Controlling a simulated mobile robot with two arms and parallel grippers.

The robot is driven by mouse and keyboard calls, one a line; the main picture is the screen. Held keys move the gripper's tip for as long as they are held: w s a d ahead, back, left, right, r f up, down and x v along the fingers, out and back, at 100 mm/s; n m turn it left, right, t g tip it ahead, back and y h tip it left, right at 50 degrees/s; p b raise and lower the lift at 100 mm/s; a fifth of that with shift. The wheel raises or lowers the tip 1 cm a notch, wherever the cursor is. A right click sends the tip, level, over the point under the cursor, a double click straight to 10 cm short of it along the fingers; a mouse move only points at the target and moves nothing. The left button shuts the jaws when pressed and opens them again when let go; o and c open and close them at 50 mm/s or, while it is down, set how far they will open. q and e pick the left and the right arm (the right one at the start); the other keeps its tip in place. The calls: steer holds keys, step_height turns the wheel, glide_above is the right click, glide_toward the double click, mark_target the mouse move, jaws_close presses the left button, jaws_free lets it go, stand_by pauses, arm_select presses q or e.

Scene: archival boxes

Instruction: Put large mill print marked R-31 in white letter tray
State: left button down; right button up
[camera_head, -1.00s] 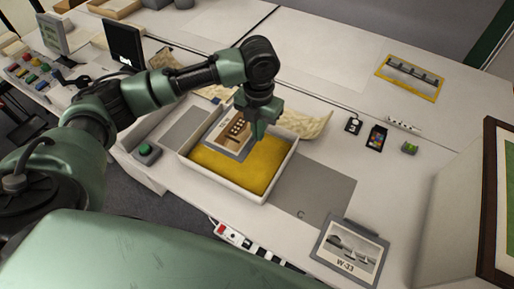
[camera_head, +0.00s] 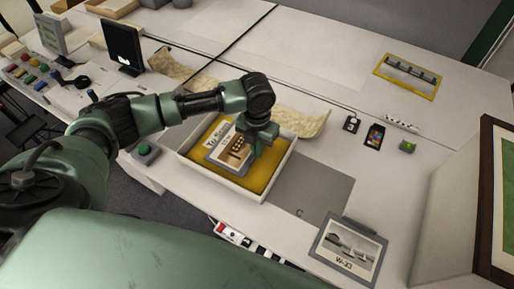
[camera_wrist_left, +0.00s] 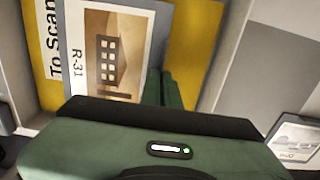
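The wrist view shows the print (camera_wrist_left: 104,48) overlapping a "To Scan" sheet (camera_wrist_left: 45,40) in the tray. My left gripper (camera_head: 258,142) is at the print's right edge and appears shut on it; its fingers (camera_wrist_left: 164,88) are partly hidden. I cannot tell whether the print touches the tray floor. My right gripper is not in view.
A W-33 print (camera_head: 350,250) lies at the front right. A grey mat (camera_head: 312,190) lies right of the tray. A framed picture (camera_head: 497,200) stands far right.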

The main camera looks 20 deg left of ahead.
arm_select(q)
steer(key=shift+f, duration=0.3)
steer(key=shift+f, duration=0.25)
steer(key=c, duration=1.7)
jaws_free()
steer(key=shift+r, duration=0.1)
step_height(320, 180, up, 13)
steer(key=shift+r+b, duration=0.1)
steer(key=shift+b, duration=0.4)
